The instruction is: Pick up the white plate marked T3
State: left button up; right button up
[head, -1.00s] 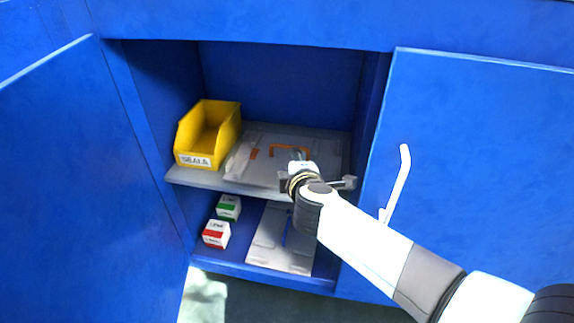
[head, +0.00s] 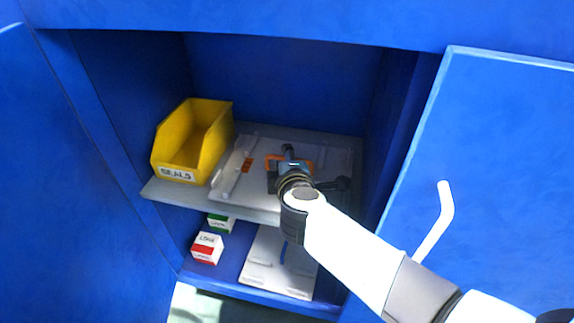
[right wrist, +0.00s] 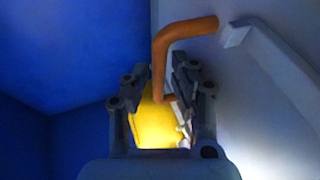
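A white plate with an orange handle lies on the upper shelf of the cabinet; the plate (head: 334,163) and its handle (head: 270,161) show in the head view. I cannot read a T3 mark on it. My right gripper (head: 288,153) is over this plate at the handle and hides part of both. In the right wrist view, the fingers of the gripper (right wrist: 160,78) are apart, with the orange handle (right wrist: 165,42) at and between their tips. A second white plate (head: 262,275) with a blue handle lies on the lower shelf, partly hidden by my arm. My left gripper is out of view.
A yellow bin (head: 212,152) labelled SEALS stands at the left of the upper shelf (head: 165,193). Red-and-white (head: 207,247) and green-and-white (head: 220,224) boxes sit below. The blue cabinet doors stand open on both sides; the right one has a white handle (head: 436,222).

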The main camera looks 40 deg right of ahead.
grip_shut()
dwell(0.4)
jog(key=shift+r, duration=0.1)
